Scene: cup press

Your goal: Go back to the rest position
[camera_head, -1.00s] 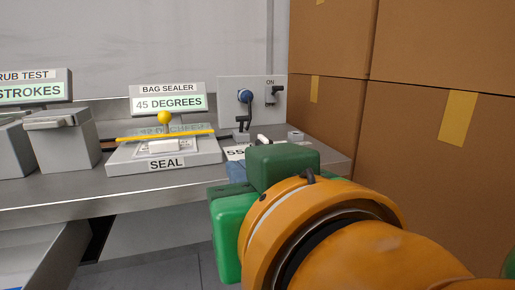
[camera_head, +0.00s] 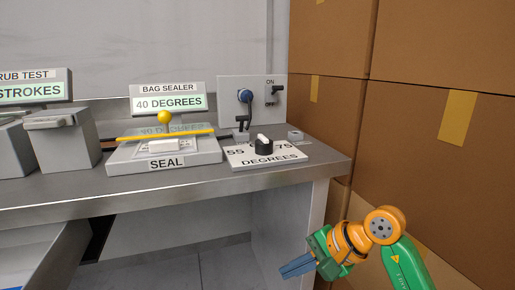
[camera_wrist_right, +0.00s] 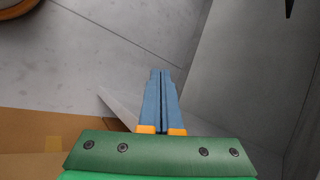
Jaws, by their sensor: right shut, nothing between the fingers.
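My right gripper (camera_head: 297,268) is at the lower right of the head view, below the bench top and in front of the bench. Its blue fingers are shut together with nothing between them, and they also show shut in the right wrist view (camera_wrist_right: 161,98). The degrees dial (camera_head: 264,147) stands uncovered on its white plate at the bench's right end, apart from the gripper. The bag sealer (camera_head: 165,152) has a yellow bar with a yellow knob, and its display (camera_head: 169,103) reads 40 DEGREES. My left gripper is not in view.
The grey bench (camera_head: 200,190) has its front edge above and left of the gripper. Stacked cardboard boxes (camera_head: 430,150) stand close on the right. A panel with an ON switch (camera_head: 270,92) is behind the dial. Grey floor shows under the bench.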

